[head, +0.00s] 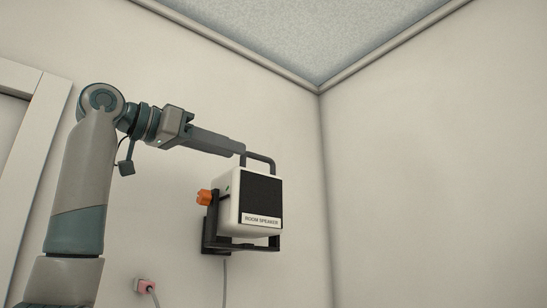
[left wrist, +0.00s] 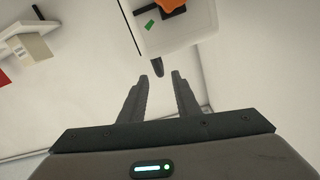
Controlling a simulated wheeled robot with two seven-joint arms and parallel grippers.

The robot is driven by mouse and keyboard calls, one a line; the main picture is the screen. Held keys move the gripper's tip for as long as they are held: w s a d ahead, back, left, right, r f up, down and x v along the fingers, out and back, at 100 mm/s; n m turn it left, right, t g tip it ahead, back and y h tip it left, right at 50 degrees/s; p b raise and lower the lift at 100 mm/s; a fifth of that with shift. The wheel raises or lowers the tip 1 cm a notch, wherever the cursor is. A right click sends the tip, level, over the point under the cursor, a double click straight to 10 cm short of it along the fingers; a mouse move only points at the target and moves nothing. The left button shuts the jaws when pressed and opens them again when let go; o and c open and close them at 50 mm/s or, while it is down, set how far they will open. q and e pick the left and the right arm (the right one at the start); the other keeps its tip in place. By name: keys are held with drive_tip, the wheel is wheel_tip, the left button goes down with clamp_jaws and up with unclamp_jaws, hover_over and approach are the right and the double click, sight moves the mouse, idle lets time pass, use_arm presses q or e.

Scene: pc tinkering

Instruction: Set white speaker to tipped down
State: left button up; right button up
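The white speaker (head: 235,205) has a black front grille and a "ROOM SPEAKER" label. It sits in a black bracket (head: 265,246) on the wall, with an orange knob (head: 204,197) on its left side. Its front looks close to upright; the exact tilt is hard to tell. A black handle (head: 268,160) rises from its top. My left gripper (head: 243,152) is at the handle's left end. In the left wrist view, the open fingers (left wrist: 161,77) have the handle's end (left wrist: 158,68) just ahead, between their tips; contact cannot be told. My right gripper is out of view.
A cable (head: 224,283) hangs below the bracket. A pink plug (head: 145,285) with a cord is low on the left wall. A wall corner lies right of the speaker, with the ceiling (head: 325,35) above. The space right of the speaker is clear.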

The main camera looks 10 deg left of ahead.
sight(267, 160)
use_arm(q)
drive_tip(key=p+x, duration=0.5)
drive_tip(key=x, duration=0.6)
drive_tip(key=shift+w+d+r, duration=0.1)
drive_tip(key=shift+w+d, duration=0.1)
drive_tip(key=shift+w+d+p, duration=0.35)
drive_tip(key=shift+w+p, duration=0.1)
drive_tip(key=shift+w, duration=0.1)
clamp_jaws()
